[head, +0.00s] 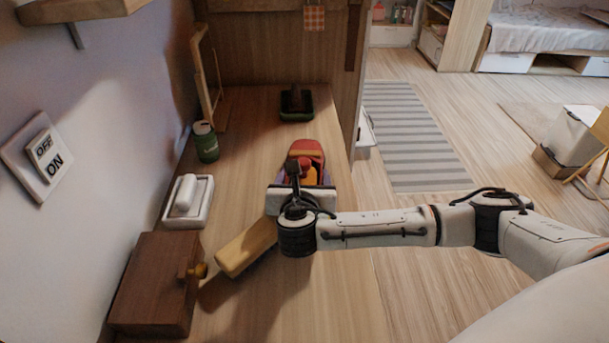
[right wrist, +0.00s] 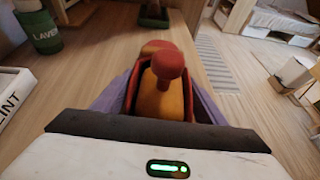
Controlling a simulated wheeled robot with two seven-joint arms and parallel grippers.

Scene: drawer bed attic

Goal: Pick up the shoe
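The red and orange shoe (head: 309,150) rests on the wooden tabletop (head: 247,122), partly hidden by my right gripper (head: 302,180). In the right wrist view, the shoe (right wrist: 160,95) shows a rounded red tip above an orange part, with dark red sides. Purplish finger-like pieces flank it on both sides, apart from each other, at my right gripper (right wrist: 160,105). Whether they press on the shoe cannot be seen. My left gripper is not in view.
A brown box with a knob (head: 155,285), a white dish (head: 188,203), a green can (head: 206,143) and a dark green tray (head: 296,110) stand on the table. A wooden panel (head: 270,45) closes the back.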

